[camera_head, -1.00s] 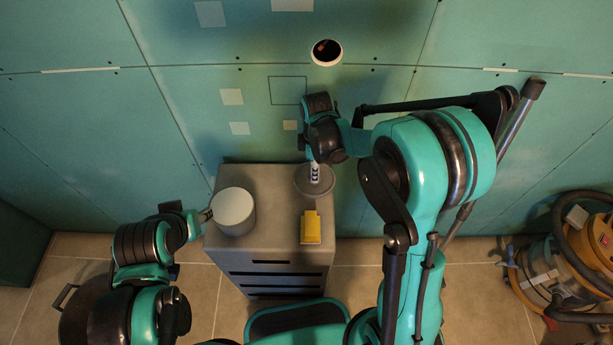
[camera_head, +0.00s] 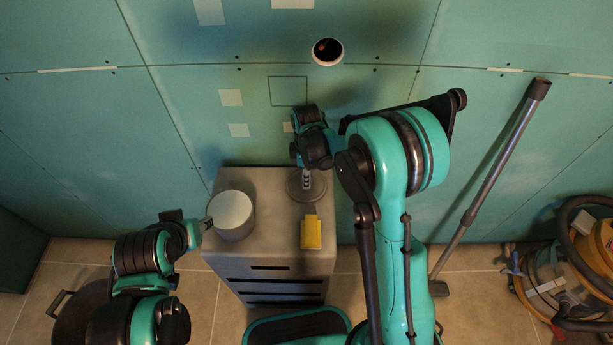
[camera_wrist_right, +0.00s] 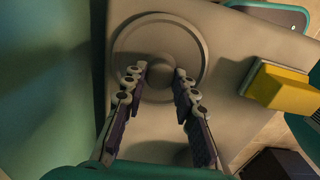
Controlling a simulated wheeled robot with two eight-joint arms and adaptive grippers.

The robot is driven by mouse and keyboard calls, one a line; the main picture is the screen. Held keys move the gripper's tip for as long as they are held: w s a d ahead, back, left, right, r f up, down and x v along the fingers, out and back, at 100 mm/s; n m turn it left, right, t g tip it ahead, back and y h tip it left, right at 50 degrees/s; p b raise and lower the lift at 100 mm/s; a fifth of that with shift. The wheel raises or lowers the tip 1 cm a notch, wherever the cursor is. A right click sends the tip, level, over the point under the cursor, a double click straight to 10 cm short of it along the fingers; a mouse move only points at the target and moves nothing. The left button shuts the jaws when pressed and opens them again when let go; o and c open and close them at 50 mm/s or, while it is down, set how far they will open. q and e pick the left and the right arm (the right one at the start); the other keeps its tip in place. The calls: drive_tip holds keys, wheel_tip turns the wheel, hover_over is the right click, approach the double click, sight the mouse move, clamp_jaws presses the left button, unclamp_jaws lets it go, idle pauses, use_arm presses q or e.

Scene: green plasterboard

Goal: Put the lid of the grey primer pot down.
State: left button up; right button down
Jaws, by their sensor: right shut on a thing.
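The grey primer pot (camera_head: 231,215) stands at the left of the cabinet top, a pale grey round face showing on top. The lid (camera_head: 296,196) is a flat grey disc with a central knob, at the back right of the cabinet top. My right gripper (camera_head: 307,172) is over it. In the right wrist view, the fingers (camera_wrist_right: 160,78) are shut on the knob of the lid (camera_wrist_right: 128,42). I cannot tell whether the lid touches the cabinet. My left gripper (camera_head: 207,223) is at the pot's left side; its jaw opening is too small to judge.
The grey cabinet (camera_head: 270,225) has free top between pot and lid. A yellow block (camera_head: 311,232) lies at its front right, also in the right wrist view (camera_wrist_right: 277,87). The green plasterboard wall (camera_head: 180,110) is close behind. A vacuum cleaner (camera_head: 560,270) stands far right.

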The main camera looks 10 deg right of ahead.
drive_tip(key=c, duration=1.2)
unclamp_jaws()
drive_tip(key=shift+f, duration=0.15)
drive_tip(key=shift+r, duration=0.3)
wheel_tip(320, 180, up, 11)
drive_tip(key=p, duration=0.4)
drive_tip(key=s+d+r+m+t, duration=0.3)
drive_tip(key=s+d+r+m, duration=0.1)
drive_tip(key=s+r+m, duration=0.4)
drive_tip(key=s+d+r+m+t, duration=0.1)
drive_tip(key=s+d+m+t, duration=0.1)
drive_tip(key=s+m+t, duration=0.2)
drive_tip(key=s+m, duration=0.3)
drive_tip(key=s, duration=0.4)
drive_tip(key=shift+s+d+r+m, duration=0.2)
drive_tip(key=shift+s+d+m, duration=0.1)
drive_tip(key=shift+d+m, duration=0.1)
